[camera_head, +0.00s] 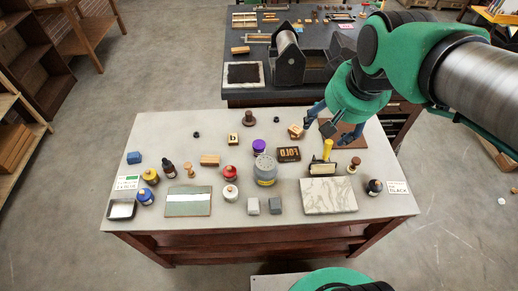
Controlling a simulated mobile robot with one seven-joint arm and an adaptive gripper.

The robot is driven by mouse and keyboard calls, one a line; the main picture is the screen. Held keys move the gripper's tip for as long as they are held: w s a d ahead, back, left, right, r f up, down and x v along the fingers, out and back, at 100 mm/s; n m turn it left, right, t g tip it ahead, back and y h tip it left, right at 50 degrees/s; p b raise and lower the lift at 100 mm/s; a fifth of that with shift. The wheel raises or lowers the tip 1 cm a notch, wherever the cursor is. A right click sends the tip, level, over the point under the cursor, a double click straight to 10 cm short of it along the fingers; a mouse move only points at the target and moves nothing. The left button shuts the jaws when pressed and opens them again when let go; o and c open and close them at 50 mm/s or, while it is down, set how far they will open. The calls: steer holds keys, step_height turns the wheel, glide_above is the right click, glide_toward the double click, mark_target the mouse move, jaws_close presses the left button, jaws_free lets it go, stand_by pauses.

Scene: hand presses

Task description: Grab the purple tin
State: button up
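The purple tin (259,146) is small and round and stands upright near the middle of the pale table. It is just behind a larger grey lidded jar (265,170), which stands close in front of it. My gripper (331,126) comes down from the upper right, over the right back part of the table. Its dark fingers are spread apart, and I see nothing held between them. It is to the right of the purple tin and clear of it.
A dark block with numerals (289,154) and a small wooden cube (295,131) stand right of the tin. A yellow-handled roller (327,150) and marble slab (328,195) are farther right. A red tin (230,173) is front left. The table's left back is mostly clear.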

steer(key=w+a+f+g, duration=0.1)
steer(key=w+a+f, duration=0.25)
steer(key=w, duration=0.75)
steer(key=g+p, duration=0.2)
steer(key=g, duration=0.1)
glide_above(259, 144)
step_height(259, 144, down, 29)
steer(key=shift+n, duration=0.3)
steer(key=shift+f, duration=0.1)
steer(key=shift+f+b, duration=0.5)
steer(key=shift+f, duration=3.65)
steer(key=shift+f, duration=0.1)
steer(key=shift+f+b, duration=0.4)
steer(key=shift+f, duration=2.1)
steer(key=shift+s, duration=0.1)
